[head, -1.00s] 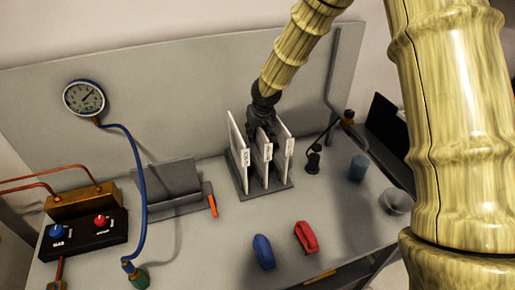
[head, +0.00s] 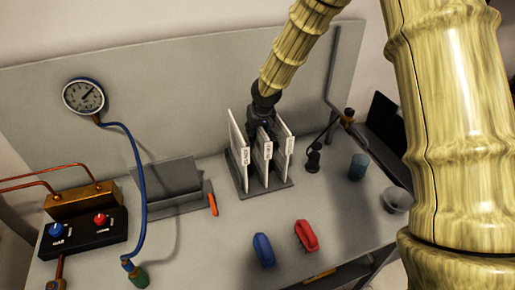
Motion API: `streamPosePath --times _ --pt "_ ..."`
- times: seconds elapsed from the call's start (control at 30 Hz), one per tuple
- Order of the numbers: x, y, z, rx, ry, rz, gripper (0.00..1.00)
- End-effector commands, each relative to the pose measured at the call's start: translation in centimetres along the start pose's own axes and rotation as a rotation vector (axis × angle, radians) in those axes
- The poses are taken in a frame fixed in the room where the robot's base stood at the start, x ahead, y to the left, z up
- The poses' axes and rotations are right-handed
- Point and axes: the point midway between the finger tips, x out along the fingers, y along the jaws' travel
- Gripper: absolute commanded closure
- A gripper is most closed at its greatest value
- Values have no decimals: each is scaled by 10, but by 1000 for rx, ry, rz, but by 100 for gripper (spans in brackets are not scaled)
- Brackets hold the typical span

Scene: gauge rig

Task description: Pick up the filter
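Several thin white upright panels with small dark labels stand side by side in a grey rack (head: 240,189) on the table. The labels are too small to read, and I cannot tell which thing is the filter. My gripper (head: 262,134) points down among the panels from above, at the top of the middle panel (head: 262,158). The left panel (head: 238,145) and the right panel (head: 283,150) stand on either side of it. My fingertips are dark and partly hidden between the panels, so their gap and any contact do not show.
A blue object (head: 264,250) and a red object (head: 306,236) lie in front. A blue cup (head: 358,167), a pale bowl (head: 396,200) and a dark stand (head: 313,160) are at right. A gauge (head: 84,96), blue hose and knob box (head: 83,233) are at left.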

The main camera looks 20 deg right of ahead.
Motion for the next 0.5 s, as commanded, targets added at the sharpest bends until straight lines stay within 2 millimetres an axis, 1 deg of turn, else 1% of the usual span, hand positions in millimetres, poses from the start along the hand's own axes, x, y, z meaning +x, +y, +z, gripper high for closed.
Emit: streamPosePath --times 0.1,0.27,0.3,0.5 --pt "0 0 0 0 0 0 68" --pt "0 0 0 -1 0 0 97" --pt "0 0 0 -1 0 0 100" --pt "0 0 0 -1 0 0 100"
